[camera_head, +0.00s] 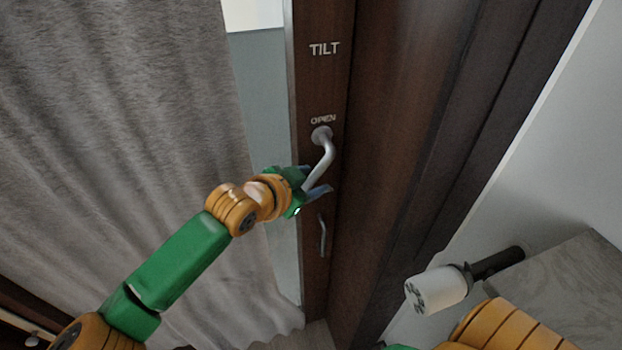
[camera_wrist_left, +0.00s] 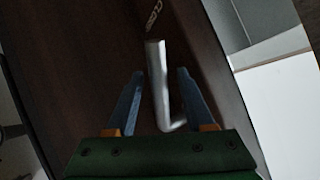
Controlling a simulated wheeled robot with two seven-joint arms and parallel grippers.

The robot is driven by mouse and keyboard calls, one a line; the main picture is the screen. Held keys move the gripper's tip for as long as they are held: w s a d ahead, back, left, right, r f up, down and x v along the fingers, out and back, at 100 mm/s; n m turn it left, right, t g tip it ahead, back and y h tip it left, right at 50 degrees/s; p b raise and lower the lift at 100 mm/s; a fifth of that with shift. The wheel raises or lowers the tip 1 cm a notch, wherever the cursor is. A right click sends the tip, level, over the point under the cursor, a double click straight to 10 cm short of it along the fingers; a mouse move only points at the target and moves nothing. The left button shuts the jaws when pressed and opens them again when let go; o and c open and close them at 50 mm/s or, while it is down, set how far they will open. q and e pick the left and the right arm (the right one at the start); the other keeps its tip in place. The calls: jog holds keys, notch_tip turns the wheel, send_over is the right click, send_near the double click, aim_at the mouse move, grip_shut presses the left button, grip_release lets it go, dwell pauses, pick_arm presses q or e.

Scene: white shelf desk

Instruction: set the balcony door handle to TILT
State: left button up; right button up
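The silver balcony door handle (camera_head: 326,156) is on the dark brown door frame, its lever slanting downward from a round pivot just below the OPEN label (camera_head: 323,120). The TILT label (camera_head: 324,48) is higher up. My left gripper (camera_head: 315,181) is at the lower part of the lever. In the left wrist view, the lever (camera_wrist_left: 158,85) lies between the two open blue fingers (camera_wrist_left: 155,95), with a gap on each side. Its end lies near a partly visible label (camera_wrist_left: 153,14) that seems to begin with CLO. My right gripper is not in view.
A grey curtain (camera_head: 110,110) hangs left of the door. At the lower right are a grey surface (camera_head: 575,280) and a white cylindrical object with a black end (camera_head: 437,289).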

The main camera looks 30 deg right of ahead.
aim_at(308, 182)
pick_arm(q)
jog(key=b+v, duration=0.1)
jog(key=v, duration=0.5)
jog(key=shift+a+b, duration=0.15)
jog(key=shift+b, duration=0.15)
jog(key=shift+s+a+r, duration=0.2)
jog(key=shift+a+r, duration=0.1)
